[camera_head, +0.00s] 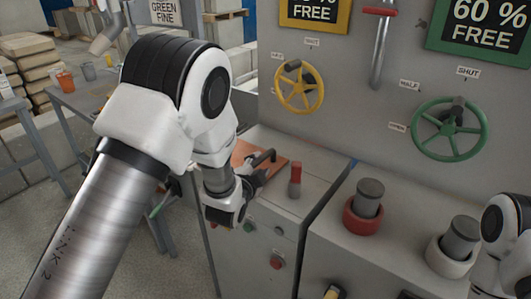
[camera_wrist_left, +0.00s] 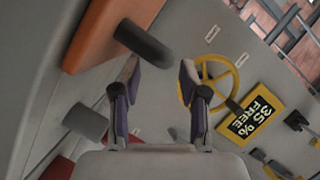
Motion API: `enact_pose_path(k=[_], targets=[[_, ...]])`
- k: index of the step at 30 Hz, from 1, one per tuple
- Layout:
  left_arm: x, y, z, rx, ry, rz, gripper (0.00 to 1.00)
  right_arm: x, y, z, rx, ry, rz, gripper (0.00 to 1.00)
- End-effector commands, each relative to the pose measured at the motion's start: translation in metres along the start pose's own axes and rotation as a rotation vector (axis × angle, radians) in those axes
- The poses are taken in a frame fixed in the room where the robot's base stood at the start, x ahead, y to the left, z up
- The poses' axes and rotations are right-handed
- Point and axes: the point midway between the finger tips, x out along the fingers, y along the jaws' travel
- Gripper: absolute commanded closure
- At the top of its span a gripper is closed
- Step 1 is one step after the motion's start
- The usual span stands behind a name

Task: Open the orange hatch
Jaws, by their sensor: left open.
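The orange hatch (camera_head: 245,153) lies on top of the grey cabinet at the middle of the head view, partly hidden by my left arm. It looks shut. Its dark bar handle (camera_head: 263,158) stands up from it. In the left wrist view the hatch (camera_wrist_left: 110,32) is at upper left, with the handle (camera_wrist_left: 144,43) sticking out from it towards the fingers. My left gripper (camera_head: 262,178) is beside the handle; in the wrist view its fingertips (camera_wrist_left: 158,75) are apart, with the handle's end just beyond and between them. Contact cannot be told. My right gripper is out of view.
A red lever (camera_head: 295,181) stands right of the hatch. Grey cylinders sit in a red collar (camera_head: 363,220) and a white collar (camera_head: 449,257) farther right. A yellow wheel (camera_head: 299,88) and a green wheel (camera_head: 447,128) are on the upright panel behind. My right arm shows at lower right.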

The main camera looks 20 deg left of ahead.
Motion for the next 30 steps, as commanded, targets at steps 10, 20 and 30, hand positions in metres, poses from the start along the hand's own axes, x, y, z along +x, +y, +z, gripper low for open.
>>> enact_pose_path(k=[10, 20, 30], targets=[[0.056, -0.001, 0.0, -0.001, -0.001, 0.0, 0.57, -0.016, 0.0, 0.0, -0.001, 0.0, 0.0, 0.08], [0.059, 0.0, 0.001, -0.001, -0.001, 0.0, 0.85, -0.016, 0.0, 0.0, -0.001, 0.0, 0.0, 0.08], [0.059, -0.002, 0.0, -0.006, -0.001, 0.001, 1.0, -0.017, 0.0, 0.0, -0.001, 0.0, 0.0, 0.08]])
